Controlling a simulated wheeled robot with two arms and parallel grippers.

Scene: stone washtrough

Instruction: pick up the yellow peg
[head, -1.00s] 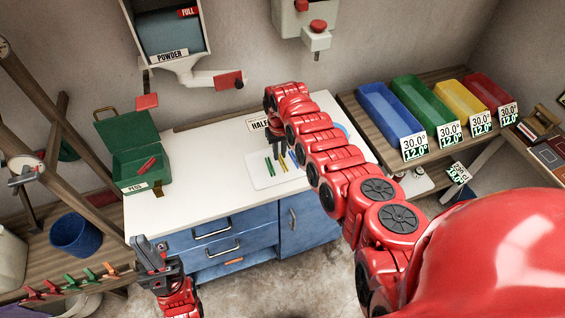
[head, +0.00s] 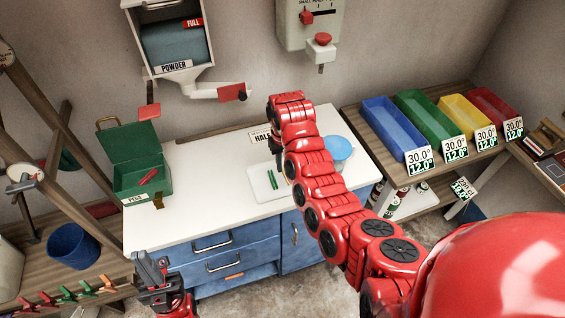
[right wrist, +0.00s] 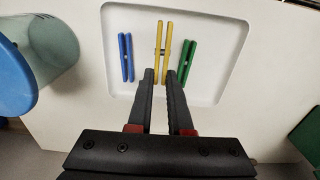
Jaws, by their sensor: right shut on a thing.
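The yellow peg (right wrist: 162,45) shows in the right wrist view between a blue peg (right wrist: 125,57) on its left and a green peg (right wrist: 187,60) on its right, over a shallow white tray (right wrist: 215,88). My right gripper (right wrist: 163,76) is shut on the near end of the yellow peg. I cannot tell whether the peg is clear of the tray. In the head view the right gripper (head: 277,158) is over the tray (head: 259,191), and my arm hides the yellow and blue pegs. My left gripper (head: 153,266) is in front of the counter, away from the pegs; its jaw opening is unclear.
An open green box (head: 140,182) labelled PEGS stands at the counter's left. A blue-topped vessel (head: 338,148) stands right of my right arm. Coloured bins (head: 392,128) line the right shelf. The white counter (head: 205,215) is clear between box and tray.

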